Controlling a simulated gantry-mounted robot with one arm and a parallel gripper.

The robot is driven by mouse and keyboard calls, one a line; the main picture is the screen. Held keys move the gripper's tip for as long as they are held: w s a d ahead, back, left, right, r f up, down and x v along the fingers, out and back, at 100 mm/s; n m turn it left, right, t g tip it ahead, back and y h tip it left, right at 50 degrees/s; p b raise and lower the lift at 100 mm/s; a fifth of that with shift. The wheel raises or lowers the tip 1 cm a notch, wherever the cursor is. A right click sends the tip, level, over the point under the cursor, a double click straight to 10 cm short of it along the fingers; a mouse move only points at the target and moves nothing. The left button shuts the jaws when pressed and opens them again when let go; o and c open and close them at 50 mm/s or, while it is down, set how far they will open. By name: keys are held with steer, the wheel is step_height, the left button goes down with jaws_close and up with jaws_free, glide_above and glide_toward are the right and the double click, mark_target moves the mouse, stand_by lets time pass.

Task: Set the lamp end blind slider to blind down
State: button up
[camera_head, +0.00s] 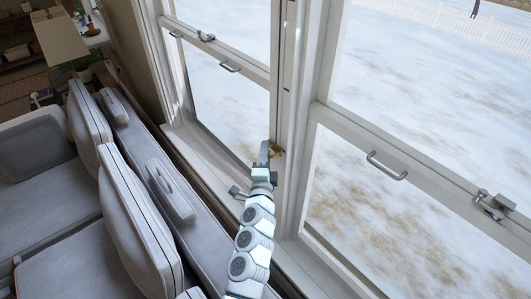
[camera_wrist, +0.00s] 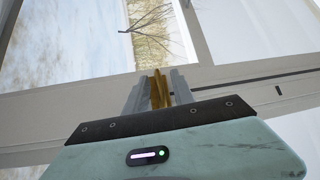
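A small brass-coloured piece (camera_head: 276,150), which looks like the slider, sits on the white post between the two windows, near the lamp side. My gripper (camera_head: 266,152) reaches up to that post with its tip beside the brass piece. In the wrist view the brass piece (camera_wrist: 160,92) stands between the two grey fingers of my gripper (camera_wrist: 158,82), which are apart. It lies very close to both fingers; I cannot tell whether they press on it. No lowered blind shows over the visible glass.
A grey sofa (camera_head: 125,215) with cushions runs along the left below the windows. Window handles (camera_head: 386,166) and latches (camera_head: 493,205) stick out from the frames. A dark slot (camera_wrist: 238,88) runs along the post. The windowsill beside my arm is narrow.

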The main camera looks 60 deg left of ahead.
steer(key=shift+c, duration=0.2)
steer(key=c, duration=0.6)
jaws_close()
steer(key=shift+r, duration=0.1)
stand_by(0.4)
